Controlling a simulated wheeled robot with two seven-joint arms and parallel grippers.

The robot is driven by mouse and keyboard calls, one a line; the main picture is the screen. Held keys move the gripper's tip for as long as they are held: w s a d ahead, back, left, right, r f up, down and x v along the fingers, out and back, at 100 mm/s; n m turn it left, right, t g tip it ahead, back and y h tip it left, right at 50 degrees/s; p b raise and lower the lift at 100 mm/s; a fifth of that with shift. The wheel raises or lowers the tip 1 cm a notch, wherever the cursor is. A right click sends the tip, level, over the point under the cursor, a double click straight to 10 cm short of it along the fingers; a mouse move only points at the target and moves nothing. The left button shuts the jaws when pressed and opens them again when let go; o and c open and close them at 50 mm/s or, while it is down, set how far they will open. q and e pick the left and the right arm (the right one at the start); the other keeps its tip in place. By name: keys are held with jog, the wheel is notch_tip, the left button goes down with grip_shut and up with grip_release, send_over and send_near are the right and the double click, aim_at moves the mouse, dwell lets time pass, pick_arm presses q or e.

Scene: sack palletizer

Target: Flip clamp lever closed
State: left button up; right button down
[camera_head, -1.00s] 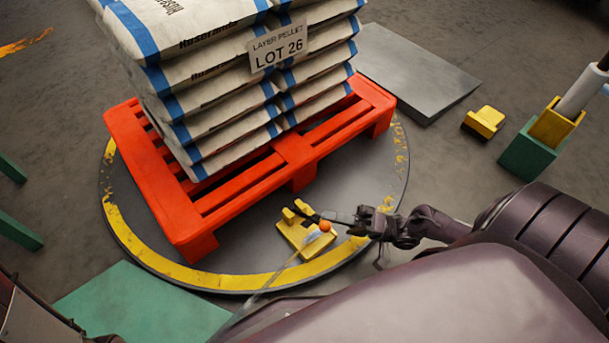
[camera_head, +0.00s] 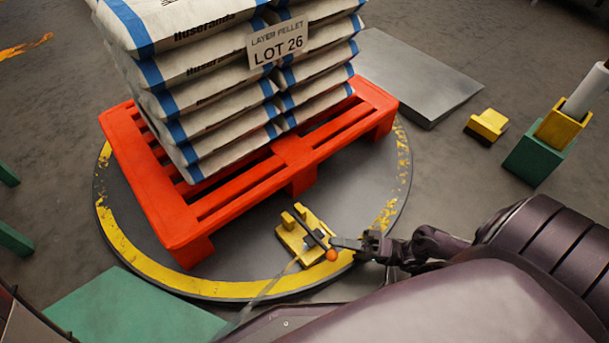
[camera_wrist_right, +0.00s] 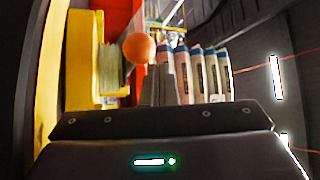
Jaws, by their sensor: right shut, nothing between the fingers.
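The yellow clamp (camera_head: 290,238) sits on the dark round turntable, by the near side of the red pallet. Its dark lever (camera_head: 314,232) slopes down toward the near right and ends in an orange ball (camera_head: 332,255). My right gripper (camera_head: 337,243) is shut and empty, just right of the lever and close to the ball; I cannot tell whether they touch. In the right wrist view, the orange ball (camera_wrist_right: 139,47) stands just above and left of the shut fingertips (camera_wrist_right: 166,75), with yellow clamp parts (camera_wrist_right: 78,60) at left. My left gripper is not in view.
The red pallet (camera_head: 165,205) bears stacked sacks (camera_head: 200,85) with a LOT 26 label. The turntable (camera_head: 235,250) has a worn yellow rim. A grey ramp (camera_head: 420,75), a yellow block (camera_head: 487,125) and a green holder (camera_head: 537,153) stand right. A pale strip trails from the clamp.

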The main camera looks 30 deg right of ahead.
dwell(0.4)
jog(key=v, duration=0.8)
jog(key=shift+b, duration=0.35)
